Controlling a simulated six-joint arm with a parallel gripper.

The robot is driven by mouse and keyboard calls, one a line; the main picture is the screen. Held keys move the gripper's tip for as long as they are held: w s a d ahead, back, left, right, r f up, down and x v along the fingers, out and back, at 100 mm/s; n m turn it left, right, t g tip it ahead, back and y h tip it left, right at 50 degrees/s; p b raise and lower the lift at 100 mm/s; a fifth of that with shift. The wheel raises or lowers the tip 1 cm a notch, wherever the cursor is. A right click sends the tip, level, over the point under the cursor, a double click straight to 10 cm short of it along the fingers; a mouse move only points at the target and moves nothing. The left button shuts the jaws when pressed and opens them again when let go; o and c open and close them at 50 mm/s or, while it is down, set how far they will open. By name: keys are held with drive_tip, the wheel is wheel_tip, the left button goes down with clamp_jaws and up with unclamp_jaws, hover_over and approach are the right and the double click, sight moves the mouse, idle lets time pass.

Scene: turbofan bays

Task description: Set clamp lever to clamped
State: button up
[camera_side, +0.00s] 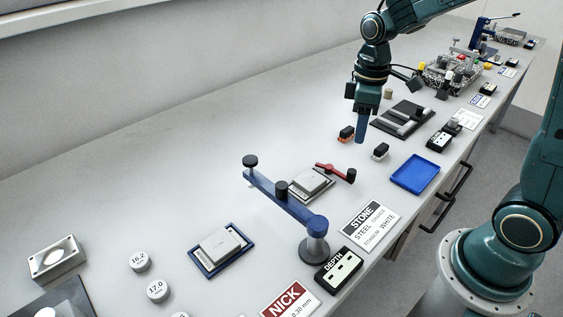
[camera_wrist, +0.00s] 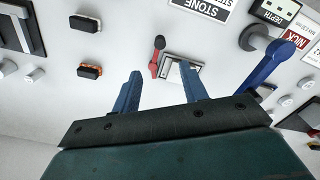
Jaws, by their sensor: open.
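The clamp lever is a red bar (camera_side: 331,170) with a black knob at its right end, lying low beside a grey block (camera_side: 308,183) on a small plate. In the wrist view, the red lever (camera_wrist: 154,62) and its black knob show between and beyond my fingertips, with the block (camera_wrist: 181,70) to its right, partly hidden by the right finger. My gripper (camera_side: 361,140) points down above the bench, behind and to the right of the lever in the side view. Its two blue fingers (camera_wrist: 160,82) are apart, with nothing between them, and do not touch the lever.
A blue swing arm (camera_side: 285,200) on a grey post stands left of the lever. A STONE label (camera_side: 369,226) lies in front.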

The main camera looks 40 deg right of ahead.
sight(352, 171)
wheel_tip(352, 171, down, 13)
drive_tip(key=shift+f, duration=0.1)
idle(0.7)
clamp_jaws()
